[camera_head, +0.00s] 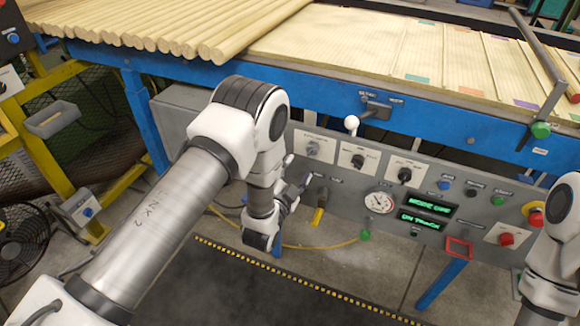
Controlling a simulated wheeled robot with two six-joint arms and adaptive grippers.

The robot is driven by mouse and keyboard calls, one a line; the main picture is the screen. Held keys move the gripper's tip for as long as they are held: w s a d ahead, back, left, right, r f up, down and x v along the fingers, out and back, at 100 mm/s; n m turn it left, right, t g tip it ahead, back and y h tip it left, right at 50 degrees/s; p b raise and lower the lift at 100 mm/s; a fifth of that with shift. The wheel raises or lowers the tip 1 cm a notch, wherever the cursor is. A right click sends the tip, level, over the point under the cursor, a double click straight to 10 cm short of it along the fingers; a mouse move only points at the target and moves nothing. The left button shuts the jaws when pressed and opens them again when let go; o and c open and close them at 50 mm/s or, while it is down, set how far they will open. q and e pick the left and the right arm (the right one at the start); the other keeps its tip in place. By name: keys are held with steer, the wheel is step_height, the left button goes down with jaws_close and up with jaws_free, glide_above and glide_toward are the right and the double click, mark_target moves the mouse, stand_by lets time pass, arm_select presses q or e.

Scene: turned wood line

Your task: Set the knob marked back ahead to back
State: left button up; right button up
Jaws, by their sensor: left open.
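The grey control panel (335,185) under the blue bench carries a row of three dark or grey knobs on white plates: a left knob (313,149), a middle knob (358,161) and a right knob (405,175). Their markings are too small to read, so I cannot tell which one is marked back ahead or how it is set. My left gripper (299,185) is open in front of the panel's left part, below the left knob. My arm hides part of the panel edge there. My right arm shows at the right edge, but its gripper is not in view.
A white-balled lever (352,122) sits above the panel. The panel also has a round gauge (379,202), a green-lit display (429,208), a yellow handle (319,215), a red-framed switch (458,248) and a red button (506,239). Wooden rods (180,30) lie on the bench.

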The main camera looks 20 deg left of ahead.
mark_target(310, 154)
arm_select(q)
steer(key=w+d, duration=0.1)
steer(key=w, duration=0.1)
steer(key=shift+w+d+r, duration=0.2)
steer(key=shift+w+d, duration=0.1)
steer(key=shift+d, duration=0.05)
steer(key=w, duration=0.5)
steer(key=shift+a+f+p, duration=0.1)
steer(key=shift+a+p, duration=0.2)
steer(key=shift+a, duration=0.05)
steer(key=shift+w+d, duration=0.2)
steer(key=shift+w, duration=0.05)
steer(key=shift+s+a, duration=0.1)
steer(key=c, duration=1.1)
